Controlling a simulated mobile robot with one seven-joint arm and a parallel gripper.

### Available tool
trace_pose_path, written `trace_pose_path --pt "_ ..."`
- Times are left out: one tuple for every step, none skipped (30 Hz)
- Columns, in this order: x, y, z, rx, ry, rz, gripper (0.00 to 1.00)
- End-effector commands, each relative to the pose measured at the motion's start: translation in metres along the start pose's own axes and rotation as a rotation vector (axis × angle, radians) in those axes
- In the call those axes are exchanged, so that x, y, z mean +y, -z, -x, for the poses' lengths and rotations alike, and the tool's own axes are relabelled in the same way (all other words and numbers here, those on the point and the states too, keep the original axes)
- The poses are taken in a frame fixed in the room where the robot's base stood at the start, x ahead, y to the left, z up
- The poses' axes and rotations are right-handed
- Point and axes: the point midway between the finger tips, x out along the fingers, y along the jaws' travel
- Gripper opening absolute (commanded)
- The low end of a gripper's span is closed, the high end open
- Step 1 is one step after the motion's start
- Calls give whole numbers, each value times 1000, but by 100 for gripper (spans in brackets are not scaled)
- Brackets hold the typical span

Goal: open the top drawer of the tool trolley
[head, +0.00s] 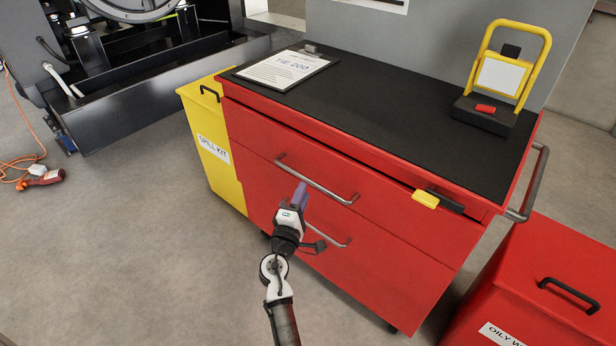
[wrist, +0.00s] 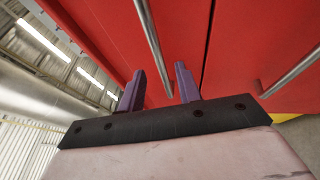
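The red tool trolley (head: 360,240) has a black top and a front with two long metal handles. The upper handle (head: 315,181) is on the upper drawer front, and the lower handle (head: 330,236) is below it. My gripper (head: 300,192) is at the upper handle's left part, its purple fingers pointing at the front. In the wrist view the fingers (wrist: 160,90) are apart, with a metal handle bar (wrist: 151,40) lined up between them. I cannot tell if they touch it. A yellow-ended black catch (head: 426,198) sits at the front's upper right.
A yellow spill kit bin (head: 212,150) stands against the trolley's left side, and a red oily waste bin (head: 545,285) at its right. A clipboard (head: 284,70) and a yellow-framed stand (head: 500,80) are on top. The floor in front is clear.

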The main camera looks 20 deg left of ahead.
Motion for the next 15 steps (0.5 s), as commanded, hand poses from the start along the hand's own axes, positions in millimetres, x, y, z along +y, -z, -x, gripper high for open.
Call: trace_pose_path --pt "3 0 -12 -1 -2 0 34" --pt "3 0 -18 -1 -2 0 34" --pt "2 -1 -25 -2 -1 1 34" --pt "3 -1 -30 -2 -2 0 34" --pt "2 0 -34 -1 -1 0 34" --pt "2 0 -39 0 -1 0 34" --pt "2 0 -43 1 -2 -1 34" --pt "1 0 -46 1 -1 -1 34" --pt "1 0 -49 1 -1 -1 34" --pt "1 0 -51 0 -1 -1 34" --pt "1 0 -53 0 -1 -2 34" --pt "1 0 -55 0 0 -2 34" --pt "0 0 -56 0 0 -2 34" --pt "0 0 -56 1 0 -2 34" --pt "0 0 -57 1 0 -2 34"
